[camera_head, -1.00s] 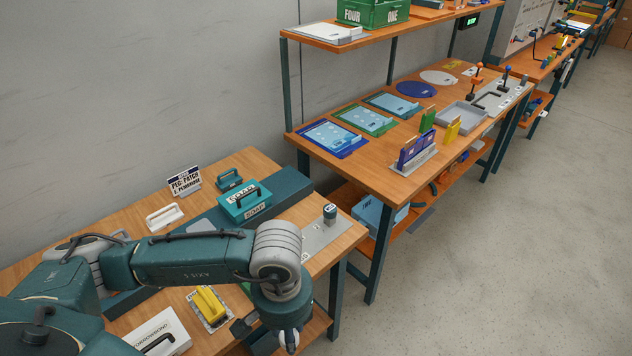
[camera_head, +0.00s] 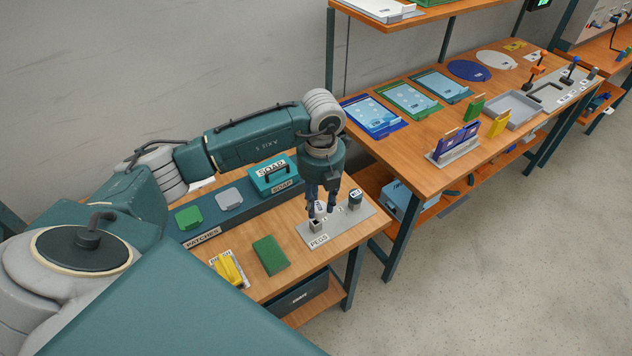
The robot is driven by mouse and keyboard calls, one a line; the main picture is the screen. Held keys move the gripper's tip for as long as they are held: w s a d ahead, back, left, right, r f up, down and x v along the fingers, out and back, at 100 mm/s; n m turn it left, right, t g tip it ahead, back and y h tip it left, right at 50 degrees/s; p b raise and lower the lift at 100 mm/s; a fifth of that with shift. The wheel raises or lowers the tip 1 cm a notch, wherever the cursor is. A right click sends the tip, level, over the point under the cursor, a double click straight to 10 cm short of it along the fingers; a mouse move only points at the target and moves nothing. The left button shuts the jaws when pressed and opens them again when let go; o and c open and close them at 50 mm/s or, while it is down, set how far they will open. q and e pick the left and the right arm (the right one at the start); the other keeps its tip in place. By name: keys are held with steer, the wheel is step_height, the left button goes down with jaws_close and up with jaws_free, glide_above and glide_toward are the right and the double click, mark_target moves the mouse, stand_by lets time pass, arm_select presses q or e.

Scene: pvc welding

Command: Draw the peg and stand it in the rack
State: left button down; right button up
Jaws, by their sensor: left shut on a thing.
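The grey rack plate (camera_head: 345,224) labelled PEGS lies at the right end of the near bench. A dark teal round peg (camera_head: 355,199) with a pale top stands at its back right. A small grey square block (camera_head: 315,226) is at its front left. My left gripper (camera_head: 321,207) points down over the left part of the plate, shut on a small peg, of which only a pale bit shows between the fingers. The fingers hide most of it, and I cannot tell whether it touches the plate. My right gripper is not in view.
A teal SOAP box (camera_head: 273,175) stands behind on a dark strip (camera_head: 240,213) with a green and a grey patch. A green block (camera_head: 271,256) and a yellow item (camera_head: 229,268) lie in front. A second bench stands to the right beyond a gap.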

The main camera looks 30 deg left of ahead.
mark_target(316, 202)
arm_select(q)
steer(key=n, duration=0.3)
steer(key=w+a+r+n, duration=0.1)
steer(key=n, duration=0.1)
steer(key=w+a+n, duration=0.1)
steer(key=n, duration=0.2)
steer(key=shift+w+a+r+n+p, duration=0.1)
steer(key=shift+a+r+n+p, duration=0.1)
steer(key=shift+r+n+p, duration=0.15)
steer(key=shift+f+b, duration=2.1)
steer(key=shift+f, duration=0.8)
steer(key=shift+f+b, duration=0.55)
steer(key=shift+f, duration=0.3)
